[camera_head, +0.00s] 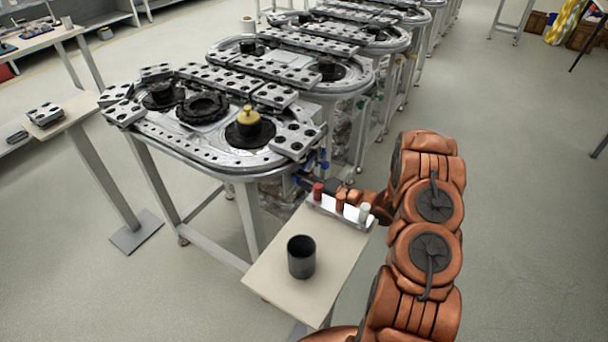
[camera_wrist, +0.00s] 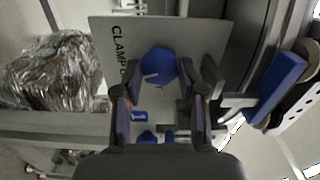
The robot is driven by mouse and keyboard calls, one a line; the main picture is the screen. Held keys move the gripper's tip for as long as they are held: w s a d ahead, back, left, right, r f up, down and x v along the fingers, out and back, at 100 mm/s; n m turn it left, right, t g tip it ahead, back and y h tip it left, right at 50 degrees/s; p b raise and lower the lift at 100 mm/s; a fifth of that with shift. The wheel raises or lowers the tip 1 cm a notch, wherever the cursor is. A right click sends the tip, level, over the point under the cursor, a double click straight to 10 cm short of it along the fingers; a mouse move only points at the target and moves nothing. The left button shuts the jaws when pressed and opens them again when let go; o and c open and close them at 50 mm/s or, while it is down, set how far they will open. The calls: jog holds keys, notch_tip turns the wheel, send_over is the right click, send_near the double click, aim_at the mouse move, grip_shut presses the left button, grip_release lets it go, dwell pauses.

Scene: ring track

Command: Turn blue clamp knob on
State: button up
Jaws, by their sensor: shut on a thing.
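The blue clamp knob (camera_wrist: 158,64) sits on a grey panel (camera_wrist: 108,27) marked "CLAMP" plus a partly hidden letter, in the wrist view. My gripper (camera_wrist: 163,78) is shut on the knob, with one finger on each side of it. In the head view my gripper (camera_head: 309,184) reaches low beside the near ring-track table, and the knob cannot be made out there.
The ring-track table (camera_head: 190,143) stands left of my arm. A small side table (camera_head: 270,280) in front holds a dark cup (camera_head: 301,257) and a rack of small bottles (camera_head: 340,210). A plastic-wrapped bundle (camera_wrist: 55,75) lies left of the panel.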

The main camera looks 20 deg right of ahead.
jog(key=shift+m+p, duration=0.6)
jog(key=shift+m, duration=1)
jog(key=o, duration=1.1)
jog(key=shift+o, duration=0.2)
jog(key=v, duration=1.2)
jog(key=shift+w+d, duration=0.1)
